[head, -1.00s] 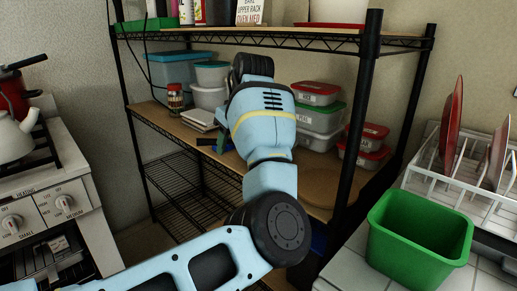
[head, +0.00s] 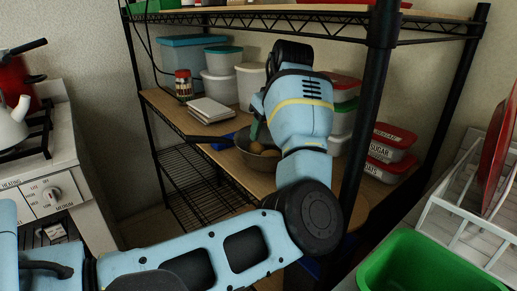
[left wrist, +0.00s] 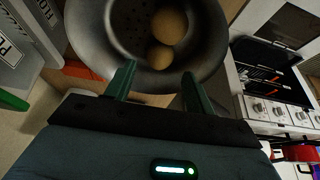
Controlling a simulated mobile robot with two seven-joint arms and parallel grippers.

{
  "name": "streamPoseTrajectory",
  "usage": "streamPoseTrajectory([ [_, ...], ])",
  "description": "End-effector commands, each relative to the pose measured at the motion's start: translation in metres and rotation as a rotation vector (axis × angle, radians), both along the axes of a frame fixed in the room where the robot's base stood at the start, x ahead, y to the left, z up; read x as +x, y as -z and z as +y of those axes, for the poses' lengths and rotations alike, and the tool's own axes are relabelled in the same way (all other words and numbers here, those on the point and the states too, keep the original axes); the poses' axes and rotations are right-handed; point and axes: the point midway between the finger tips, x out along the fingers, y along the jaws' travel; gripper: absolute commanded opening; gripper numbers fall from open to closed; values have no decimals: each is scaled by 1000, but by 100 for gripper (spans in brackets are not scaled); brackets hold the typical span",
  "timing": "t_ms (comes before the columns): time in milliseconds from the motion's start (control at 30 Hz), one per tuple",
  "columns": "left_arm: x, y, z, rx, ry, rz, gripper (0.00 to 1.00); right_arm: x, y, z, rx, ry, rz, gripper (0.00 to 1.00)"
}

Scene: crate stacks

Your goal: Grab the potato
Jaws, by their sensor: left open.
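Two round brown potatoes sit in a grey metal bowl with small holes on the wooden shelf. In the left wrist view the larger potato (left wrist: 168,26) lies at the far side and the smaller potato (left wrist: 160,56) lies nearer to my fingers, touching or almost touching it. The bowl (left wrist: 90,32) shows there nearly from above; in the head view the bowl (head: 262,165) is partly hidden by my left arm. My left gripper (left wrist: 158,72) is open and empty, its two green fingers at the bowl's near rim, pointing at the potatoes. My right gripper is not in view.
Lidded containers (head: 249,82) and a stack of white boards (head: 210,109) stand behind and left of the bowl. Red-lidded boxes (head: 392,143) stand right. A black rack post (head: 376,110) and the upper shelf (head: 300,22) limit the space.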

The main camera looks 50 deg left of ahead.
Motion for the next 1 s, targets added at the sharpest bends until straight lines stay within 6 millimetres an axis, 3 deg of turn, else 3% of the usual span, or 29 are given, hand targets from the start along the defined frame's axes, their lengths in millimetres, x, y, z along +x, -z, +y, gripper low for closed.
streamPoseTrajectory([
  [133,0,16,6,-1,0,2,54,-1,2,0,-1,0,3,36],
  [433,0,25,10,0,0,1,54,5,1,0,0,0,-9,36],
  [733,-1,63,24,-1,-1,3,54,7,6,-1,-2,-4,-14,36],
  [1000,-1,66,26,0,0,0,54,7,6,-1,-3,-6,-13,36],
])
